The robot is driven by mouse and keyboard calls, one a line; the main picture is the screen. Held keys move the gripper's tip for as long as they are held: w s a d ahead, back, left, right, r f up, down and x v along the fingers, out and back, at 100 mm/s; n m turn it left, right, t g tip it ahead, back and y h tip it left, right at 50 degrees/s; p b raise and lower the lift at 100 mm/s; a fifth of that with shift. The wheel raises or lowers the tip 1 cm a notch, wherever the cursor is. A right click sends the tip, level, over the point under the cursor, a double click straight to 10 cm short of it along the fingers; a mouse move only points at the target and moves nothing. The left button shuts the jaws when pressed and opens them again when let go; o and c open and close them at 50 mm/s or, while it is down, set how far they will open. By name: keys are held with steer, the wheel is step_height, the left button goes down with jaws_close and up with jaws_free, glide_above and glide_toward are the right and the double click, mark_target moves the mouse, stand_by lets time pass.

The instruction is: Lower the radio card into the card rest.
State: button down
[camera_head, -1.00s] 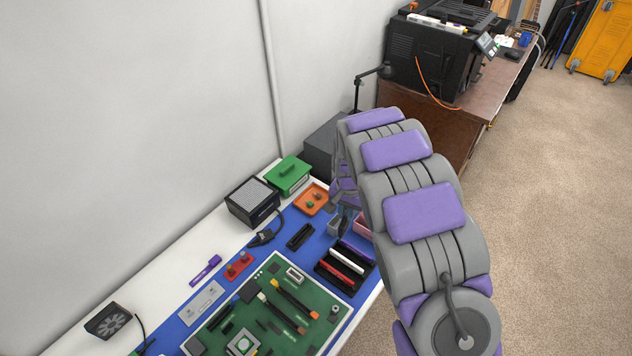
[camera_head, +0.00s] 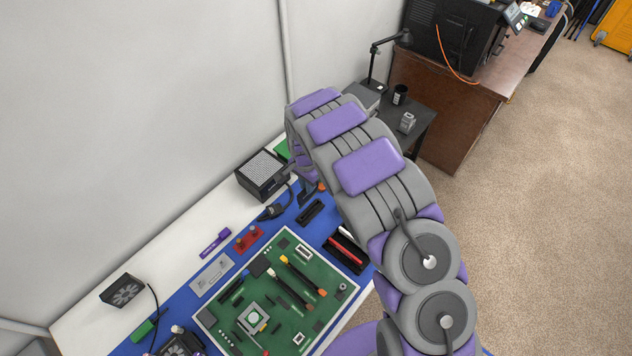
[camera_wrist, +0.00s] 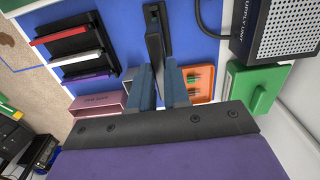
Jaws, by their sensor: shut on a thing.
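My gripper (camera_wrist: 159,84) points down over the blue mat, its two blue-grey fingers shut on a thin dark card, the radio card (camera_wrist: 155,52), seen nearly edge-on. The black slotted card rest (camera_wrist: 153,14) lies on the mat just beyond the card in the wrist view. The card overlaps its near end in the picture; I cannot tell whether they touch. In the head view the card rest (camera_head: 311,212) lies beside the green motherboard (camera_head: 236,310), and my gripper (camera_head: 308,192) is close behind it, partly hidden by my arm.
A black rack (camera_wrist: 76,46) with red, white and purple sticks and a pink bin (camera_wrist: 95,104) are left of the gripper. An orange tray (camera_wrist: 207,83), a green box (camera_wrist: 262,90) and the power supply unit (camera_wrist: 275,28) are on the right.

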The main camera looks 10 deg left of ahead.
mark_target(306, 195)
steer(key=shift+d+f, duration=0.15)
steer(key=shift+f, duration=2.6)
steer(key=shift+b, duration=0.4)
steer(key=shift+a+r+b, duration=0.15)
steer(key=shift+a+b, duration=0.1)
steer(key=shift+b, duration=0.15)
steer(key=shift+a+f, duration=0.45)
steer(key=shift+a, duration=0.05)
steer(key=shift+d+f, duration=0.15)
steer(key=shift+f, duration=0.1)
steer(key=shift+d+r, duration=0.15)
steer(key=shift+r, duration=0.45)
